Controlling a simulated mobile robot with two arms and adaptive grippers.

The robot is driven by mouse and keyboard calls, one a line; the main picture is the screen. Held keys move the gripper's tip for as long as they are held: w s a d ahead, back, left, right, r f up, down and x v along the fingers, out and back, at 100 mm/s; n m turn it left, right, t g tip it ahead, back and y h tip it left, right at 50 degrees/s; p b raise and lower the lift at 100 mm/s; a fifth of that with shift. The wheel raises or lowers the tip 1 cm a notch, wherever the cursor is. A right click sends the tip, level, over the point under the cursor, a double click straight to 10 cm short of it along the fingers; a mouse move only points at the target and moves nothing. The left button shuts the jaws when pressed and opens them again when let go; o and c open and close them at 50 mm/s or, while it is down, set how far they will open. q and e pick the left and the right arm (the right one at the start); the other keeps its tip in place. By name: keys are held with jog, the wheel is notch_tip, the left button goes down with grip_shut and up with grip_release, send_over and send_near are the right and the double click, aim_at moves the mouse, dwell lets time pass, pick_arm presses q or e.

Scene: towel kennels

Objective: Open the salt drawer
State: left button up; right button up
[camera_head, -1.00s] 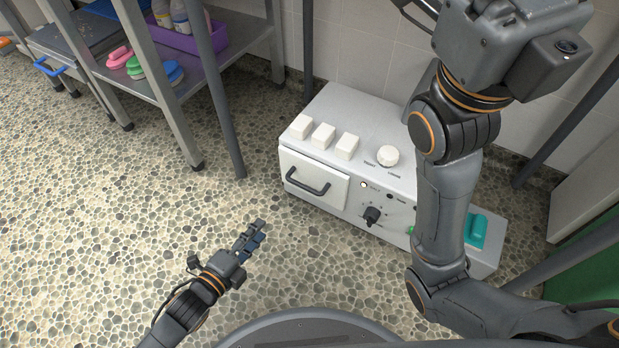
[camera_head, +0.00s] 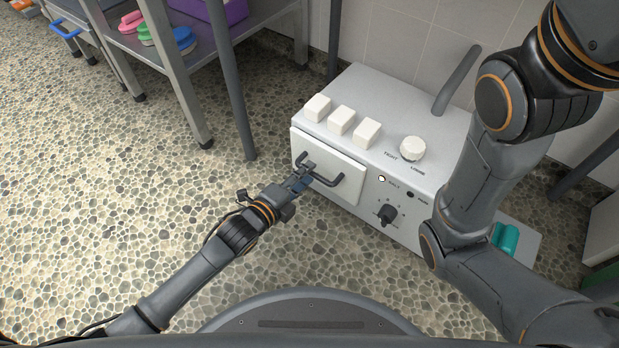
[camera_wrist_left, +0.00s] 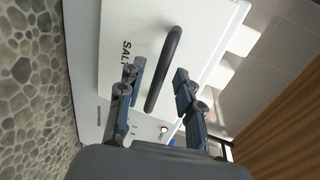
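The salt drawer (camera_head: 327,174) is a white front on the left of a white machine, and it looks shut. Its dark bar handle (camera_head: 321,170) runs across the front. In the left wrist view the drawer front (camera_wrist_left: 142,30) carries the word SALT, and the handle (camera_wrist_left: 163,70) lies between the two fingers. My left gripper (camera_head: 299,178) is at the left part of the handle. In the left wrist view it (camera_wrist_left: 158,90) is open, with a finger on each side of the bar and gaps visible. My right gripper is out of view.
The machine's top (camera_head: 385,110) holds white blocks and a round knob (camera_head: 411,149). A dark dial (camera_head: 386,214) and a lit lamp are right of the drawer. A metal shelf (camera_head: 180,60) stands left. Pebbled floor before the drawer is clear apart from my left arm.

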pick_arm(q)
jog(key=shift+b+x, duration=0.4)
jog(key=shift+x, duration=0.75)
grip_shut()
